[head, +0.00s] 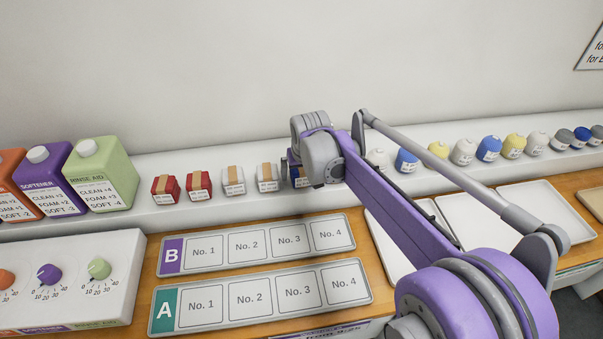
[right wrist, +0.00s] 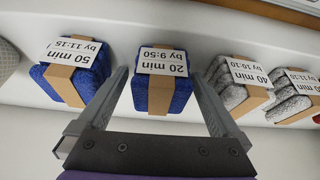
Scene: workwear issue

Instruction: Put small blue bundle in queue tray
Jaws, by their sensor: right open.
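A small blue bundle (right wrist: 166,92) with a brown band and a tag reading "20 min by 9:50" sits on the shelf in the right wrist view. My right gripper (right wrist: 158,78) is open, with one finger on each side of this bundle. In the head view my right wrist hides most of the blue bundles (head: 293,170). A second blue bundle (right wrist: 72,80), tagged "50 min by 11:15", sits to the left in the wrist view. Queue tray B (head: 254,264) and queue tray A (head: 262,317) have numbered, empty slots. My left gripper is out of view.
Grey bundles (right wrist: 237,97) stand right of the gripper in the wrist view. Red bundles (head: 198,184) and white bundles share the shelf (head: 150,228). Bottles (head: 103,178) and a dial panel (head: 125,262) are at left. Small rounded items (head: 488,148) and pale trays (head: 475,226) are at right.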

